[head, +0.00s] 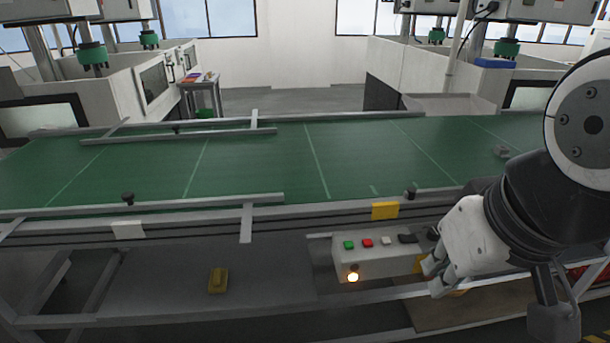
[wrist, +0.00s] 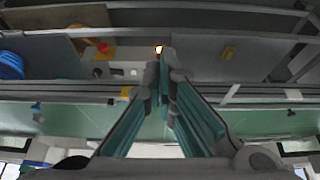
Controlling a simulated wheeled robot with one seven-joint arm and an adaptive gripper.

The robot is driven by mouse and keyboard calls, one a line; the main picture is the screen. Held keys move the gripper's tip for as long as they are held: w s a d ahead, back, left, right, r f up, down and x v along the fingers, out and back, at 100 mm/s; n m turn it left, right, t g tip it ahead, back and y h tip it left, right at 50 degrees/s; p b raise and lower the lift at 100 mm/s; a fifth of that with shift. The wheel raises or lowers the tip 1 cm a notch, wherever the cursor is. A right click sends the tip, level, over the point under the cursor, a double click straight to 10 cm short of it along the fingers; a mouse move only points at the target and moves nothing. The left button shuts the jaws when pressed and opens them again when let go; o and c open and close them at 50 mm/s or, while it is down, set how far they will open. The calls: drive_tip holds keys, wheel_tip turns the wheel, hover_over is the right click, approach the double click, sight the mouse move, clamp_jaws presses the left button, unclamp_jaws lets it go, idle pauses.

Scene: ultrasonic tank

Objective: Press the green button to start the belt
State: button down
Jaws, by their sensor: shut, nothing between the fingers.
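The green button (head: 348,245) is the leftmost in a row on top of a grey control box (head: 342,261) below the belt. The red button (head: 368,243) sits just right of it. My gripper (head: 432,278) is at the right end of the box in the head view, to the right of the green button and apart from it. In the wrist view my gripper (wrist: 163,82) has its fingers together and empty, in front of the box (wrist: 127,70). I cannot make out the green button there; the fingers cover part of the box.
The green belt (head: 255,165) runs across behind the box, with metal rails (head: 150,203) along its front. A lit lamp (head: 353,277) is on the box front. A yellow block (head: 218,281) lies on the grey shelf (head: 130,290) to the left. A small grey item (head: 502,151) is on the belt.

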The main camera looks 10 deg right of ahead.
drive_tip(key=shift+w, duration=0.1)
drive_tip(key=n+h+p, duration=0.6)
drive_tip(key=n+h, duration=0.1)
drive_tip(key=n, duration=0.9)
hover_over(351, 246)
wheel_tip(351, 246, down, 15)
drive_tip(key=shift+t, duration=0.4)
drive_tip(key=shift+w, duration=0.1)
wheel_tip(351, 246, down, 8)
drive_tip(key=b, duration=0.4)
drive_tip(key=shift+w, duration=0.1)
drive_tip(key=shift+f, duration=0.35)
